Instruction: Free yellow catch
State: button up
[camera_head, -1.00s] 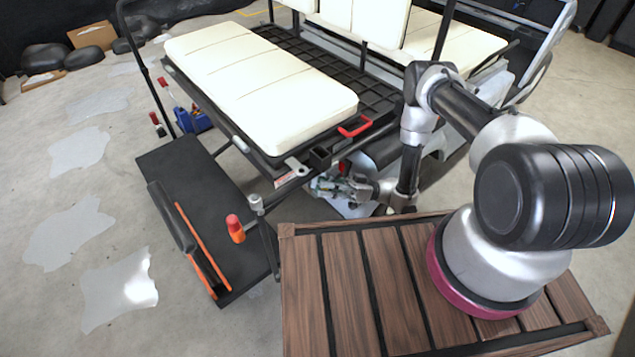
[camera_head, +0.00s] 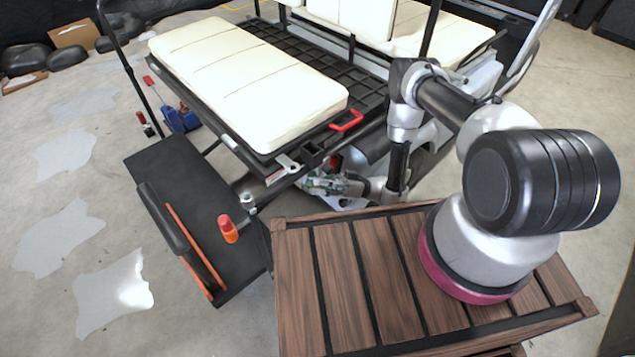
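No yellow catch can be made out in the head view. My gripper (camera_head: 314,184) is low beside the near corner of the cart, under the edge of the seat platform (camera_head: 257,160). Its fingers are small and partly lost against metal parts, so I cannot tell if they are open, shut or touching anything. A small red part (camera_head: 336,162) shows just above it, partly hidden. A red handle (camera_head: 347,121) sits on the platform edge above. A silver bracket (camera_head: 288,163) is at the platform's near corner.
A cream seat cushion (camera_head: 250,85) lies on the platform. A black step board (camera_head: 160,165) carries an orange-red bottle (camera_head: 228,230) and a black-and-orange bar (camera_head: 180,240). A slatted wooden deck (camera_head: 340,275) fills the front. A blue jack (camera_head: 180,118) stands behind; open floor lies left.

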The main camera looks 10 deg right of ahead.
jog(key=v, duration=1.2)
jog(key=shift+c, duration=0.5)
